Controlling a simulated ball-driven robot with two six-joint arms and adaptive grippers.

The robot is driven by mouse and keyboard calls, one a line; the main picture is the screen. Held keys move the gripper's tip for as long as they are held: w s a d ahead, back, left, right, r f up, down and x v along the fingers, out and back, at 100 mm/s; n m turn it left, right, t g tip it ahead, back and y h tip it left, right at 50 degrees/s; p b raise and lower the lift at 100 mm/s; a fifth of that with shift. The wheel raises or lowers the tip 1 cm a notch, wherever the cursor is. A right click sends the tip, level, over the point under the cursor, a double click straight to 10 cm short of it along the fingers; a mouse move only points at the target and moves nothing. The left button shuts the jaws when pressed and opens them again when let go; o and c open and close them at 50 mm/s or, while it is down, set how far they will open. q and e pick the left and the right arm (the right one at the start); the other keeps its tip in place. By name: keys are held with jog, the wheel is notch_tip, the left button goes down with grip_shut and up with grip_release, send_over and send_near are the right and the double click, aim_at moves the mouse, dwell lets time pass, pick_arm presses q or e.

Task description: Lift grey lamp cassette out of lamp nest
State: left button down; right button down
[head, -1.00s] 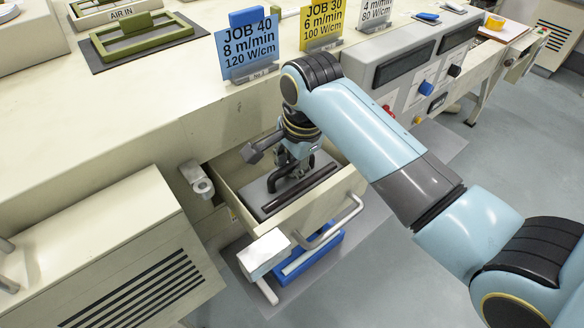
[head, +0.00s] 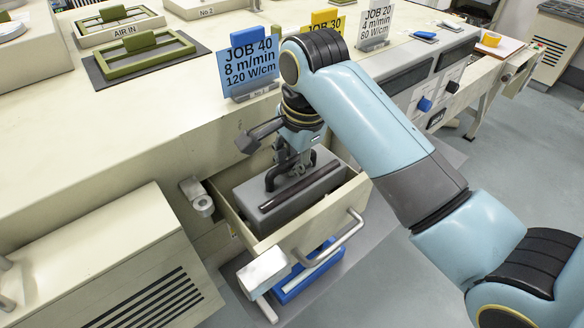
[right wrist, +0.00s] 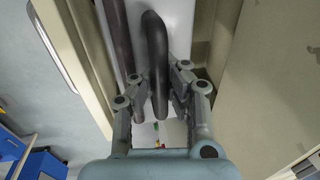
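The grey lamp cassette (head: 300,213) is a box with a dark handle and a dark bar along its top. It stands raised inside the cream open drawer that forms the lamp nest (head: 318,226), its top near rim level and its lower part hidden. My right gripper (head: 291,166) comes down from above and is shut on the cassette's dark handle. In the right wrist view, the gripper's fingers (right wrist: 157,90) lie on both sides of the handle (right wrist: 158,50), with the pale cassette top behind. My left gripper is not in view.
The drawer walls stand close around the cassette. A metal drawer handle (head: 335,240), a white block (head: 263,271) and a blue item (head: 303,284) are in front and below. The JOB 40 sign (head: 249,62) stands on the counter behind. Open floor lies at right.

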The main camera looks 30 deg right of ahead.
jog(key=shift+r, duration=2.15)
jog(key=shift+r, duration=0.15)
jog(key=shift+r, duration=1.85)
jog(key=s+d, duration=0.1)
jog(key=s, duration=1.1)
jog(key=shift+f, duration=0.15)
